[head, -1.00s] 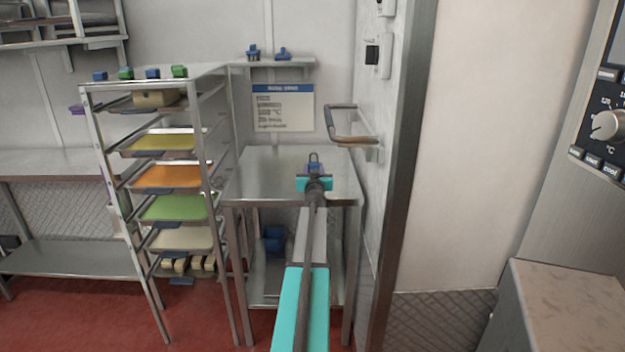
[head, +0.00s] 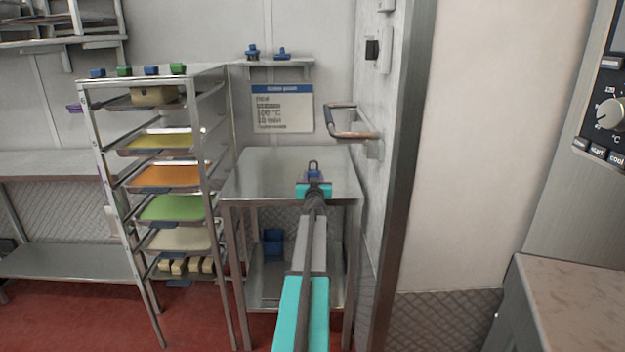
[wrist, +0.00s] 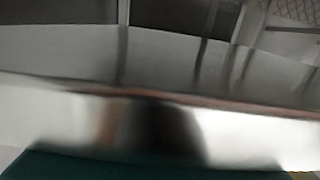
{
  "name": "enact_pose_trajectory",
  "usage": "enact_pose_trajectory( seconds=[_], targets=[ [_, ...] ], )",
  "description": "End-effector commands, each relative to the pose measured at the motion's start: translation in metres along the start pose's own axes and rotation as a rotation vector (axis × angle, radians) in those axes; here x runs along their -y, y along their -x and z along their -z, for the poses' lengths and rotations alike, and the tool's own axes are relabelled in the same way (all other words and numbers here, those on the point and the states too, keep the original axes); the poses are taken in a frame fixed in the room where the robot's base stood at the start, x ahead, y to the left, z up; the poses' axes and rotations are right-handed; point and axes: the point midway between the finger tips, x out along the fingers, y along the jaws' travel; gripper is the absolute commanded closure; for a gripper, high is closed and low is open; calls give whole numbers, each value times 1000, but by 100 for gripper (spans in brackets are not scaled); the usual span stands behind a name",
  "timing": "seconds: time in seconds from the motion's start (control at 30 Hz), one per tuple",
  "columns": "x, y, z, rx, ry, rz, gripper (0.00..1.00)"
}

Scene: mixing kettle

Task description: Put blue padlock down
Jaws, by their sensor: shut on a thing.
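The blue padlock (head: 313,174) is held at the tip of my gripper (head: 314,188) in the head view, its grey shackle pointing up. The teal gripper is shut on it, in front of the steel table top (head: 255,180) as seen from the head. I cannot tell whether the padlock touches the table or hangs above it. The wrist view shows a shiny steel surface (wrist: 170,62) and a blurred bright band across the lower part; the padlock cannot be made out there.
A rack (head: 150,83) with coloured trays stands left of the table. A handle (head: 350,122) juts from the wall at right. A small shelf (head: 275,65) with blue items hangs behind, above a sign (head: 283,108). The left part of the table top is bare.

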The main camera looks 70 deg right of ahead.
Motion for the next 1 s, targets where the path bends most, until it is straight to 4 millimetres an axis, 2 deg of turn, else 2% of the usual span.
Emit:
enact_pose_trajectory(
  seconds=[0.03, 0.13, 0.6, 1.0],
  targets=[
    [0, 0, -2, 0, 0, 0, 63],
    [0, 0, -1, 0, 0, 0, 46],
    [0, 0, 3, 0, 0, 1, 46],
    [1, 29, 2, 0, -1, 1, 46]
  ],
)
